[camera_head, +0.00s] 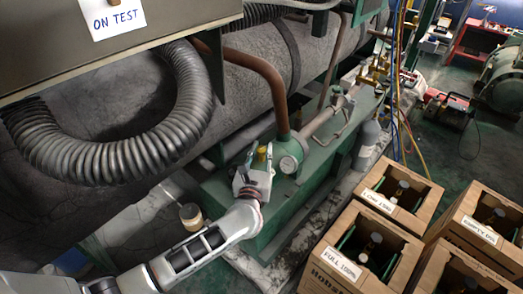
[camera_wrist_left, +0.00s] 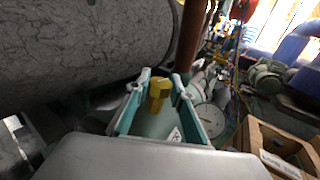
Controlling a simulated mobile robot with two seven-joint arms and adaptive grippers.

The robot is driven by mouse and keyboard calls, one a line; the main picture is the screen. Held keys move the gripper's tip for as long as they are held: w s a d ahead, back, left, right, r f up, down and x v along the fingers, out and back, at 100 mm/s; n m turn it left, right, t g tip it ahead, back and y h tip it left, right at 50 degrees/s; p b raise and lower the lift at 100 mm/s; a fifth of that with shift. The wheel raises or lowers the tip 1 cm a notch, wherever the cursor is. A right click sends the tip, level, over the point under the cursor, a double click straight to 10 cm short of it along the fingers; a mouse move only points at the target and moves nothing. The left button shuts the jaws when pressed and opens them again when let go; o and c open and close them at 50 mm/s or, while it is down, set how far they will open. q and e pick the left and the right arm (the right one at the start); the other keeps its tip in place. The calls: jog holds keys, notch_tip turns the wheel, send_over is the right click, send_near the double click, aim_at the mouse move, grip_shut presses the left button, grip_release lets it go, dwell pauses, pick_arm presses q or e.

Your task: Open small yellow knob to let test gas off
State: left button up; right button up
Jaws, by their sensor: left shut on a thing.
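The small yellow knob (camera_head: 262,153) stands on the green unit (camera_head: 222,190) beside a round gauge (camera_head: 289,164). My left gripper (camera_head: 257,163) reaches it from below in the head view and is shut on it. In the left wrist view the knob (camera_wrist_left: 158,88) sits between the two fingers of my left gripper (camera_wrist_left: 163,80), near their tips. The knob's lower part and the finger contact are partly hidden. The gauge (camera_wrist_left: 210,121) shows just right of the fingers in the wrist view. My right gripper is not in view.
A large ribbed hose (camera_head: 100,160) and a grey tank (camera_head: 270,50) lie behind. A brown pipe (camera_head: 277,100) rises close to the knob. A grey bottle (camera_head: 367,145) stands right of the green unit.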

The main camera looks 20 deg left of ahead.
pick_arm(q)
jog(key=shift+r, duration=0.1)
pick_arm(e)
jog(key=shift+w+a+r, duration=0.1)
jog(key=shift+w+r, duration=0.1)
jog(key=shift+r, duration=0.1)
pick_arm(q)
jog(key=o, duration=1.1)
jog(key=shift+o, duration=0.2)
jog(key=shift+s, duration=0.25)
jog(key=s+d, duration=0.2)
jog(key=s, duration=0.9)
jog(key=shift+s+d, duration=0.15)
jog(key=shift+d, duration=0.05)
